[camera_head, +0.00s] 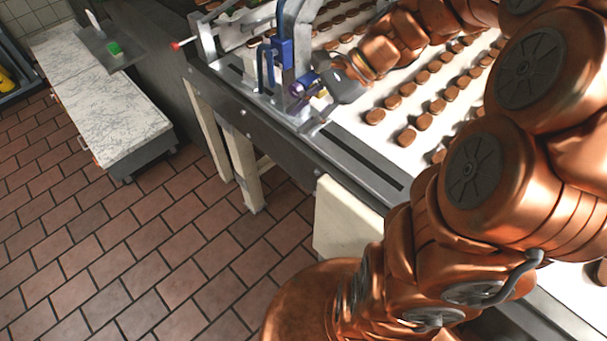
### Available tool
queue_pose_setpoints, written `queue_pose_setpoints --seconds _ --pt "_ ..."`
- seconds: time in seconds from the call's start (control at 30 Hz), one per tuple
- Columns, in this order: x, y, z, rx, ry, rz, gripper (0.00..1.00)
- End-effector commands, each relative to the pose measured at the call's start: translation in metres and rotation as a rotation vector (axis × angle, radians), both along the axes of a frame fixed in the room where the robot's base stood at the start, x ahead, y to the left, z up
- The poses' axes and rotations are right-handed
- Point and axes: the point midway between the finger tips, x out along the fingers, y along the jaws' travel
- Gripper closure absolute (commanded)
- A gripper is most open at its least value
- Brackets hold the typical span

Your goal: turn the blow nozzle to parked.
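A small blue-purple cylinder (299,87), which may be the blow nozzle, sits on the near edge of the conveyor, beside a blue bracket (279,55). My gripper (312,104), dark grey, reaches in from the right and is right at the cylinder. Its fingers are small and partly merge with the grey metal parts there. I cannot tell whether they touch the cylinder or are shut on it. A small pale yellow piece shows between the gripper and the rail. Which way the nozzle points is too small to tell.
Rows of brown biscuits (407,137) lie on the white belt (372,143) under my arm. A red-tipped rod (177,46) sticks out left of the frame. Tiled floor between is clear.

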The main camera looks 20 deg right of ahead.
Motion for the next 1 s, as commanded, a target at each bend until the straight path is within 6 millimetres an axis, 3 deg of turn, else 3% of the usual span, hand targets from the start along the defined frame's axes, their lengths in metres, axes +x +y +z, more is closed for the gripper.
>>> queue_pose_setpoints --seconds 0.23,0.6,1.0 --pt "-0.031 0.023 -0.017 -0.099 -0.040 0.176 0.67" --pt "-0.078 0.040 -0.039 -0.245 -0.106 0.443 0.67" --pt "-0.099 0.042 -0.048 -0.305 -0.131 0.560 0.67"
